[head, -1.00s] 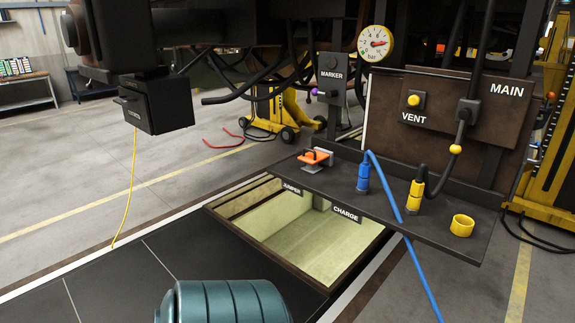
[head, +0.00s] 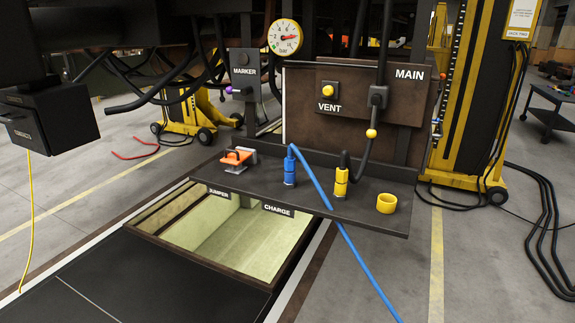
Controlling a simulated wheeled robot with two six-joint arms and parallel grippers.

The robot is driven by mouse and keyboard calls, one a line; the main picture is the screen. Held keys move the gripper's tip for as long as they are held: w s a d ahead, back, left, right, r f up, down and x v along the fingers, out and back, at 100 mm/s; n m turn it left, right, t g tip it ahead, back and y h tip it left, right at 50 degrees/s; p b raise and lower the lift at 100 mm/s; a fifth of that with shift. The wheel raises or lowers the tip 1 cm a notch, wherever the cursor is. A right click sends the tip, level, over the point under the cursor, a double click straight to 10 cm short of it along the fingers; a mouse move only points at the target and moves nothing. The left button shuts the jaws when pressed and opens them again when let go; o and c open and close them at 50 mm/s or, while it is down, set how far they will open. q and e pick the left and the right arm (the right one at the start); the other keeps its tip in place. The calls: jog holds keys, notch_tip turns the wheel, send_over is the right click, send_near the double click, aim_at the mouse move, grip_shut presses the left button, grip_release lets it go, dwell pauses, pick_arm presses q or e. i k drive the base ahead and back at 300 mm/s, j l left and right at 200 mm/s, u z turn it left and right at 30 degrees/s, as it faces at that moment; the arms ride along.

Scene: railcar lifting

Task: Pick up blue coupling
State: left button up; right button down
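The blue coupling (head: 290,171) stands upright on the dark shelf (head: 370,213), just above the CHARGE label. A blue hose (head: 335,222) runs from its top, over the shelf's front edge and down toward the bottom of the view. A yellow coupling (head: 341,181) with a black hose stands to its right, and a yellow ring-shaped cap (head: 387,203) sits farther right. An orange-handled piece (head: 236,157) lies to its left above the JUMPER label. Neither of my grippers is in view.
An open pit with pale walls (head: 238,240) lies below the shelf. A brown panel (head: 355,112) with the VENT button and MAIN label stands behind it. A black box (head: 48,118) hangs at left. Yellow jacks stand behind and at right (head: 480,110).

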aim_at(290, 161)
jog(key=i+j+z, duration=0.1)
jog(key=i+j, duration=0.15)
jog(key=i+j+z, duration=0.1)
jog(key=j, duration=0.3)
jog(key=i+j+z, duration=0.15)
jog(key=i+j, duration=0.15)
jog(key=i+j+z, duration=0.1)
jog(key=j, duration=0.4)
jog(key=i, duration=0.1)
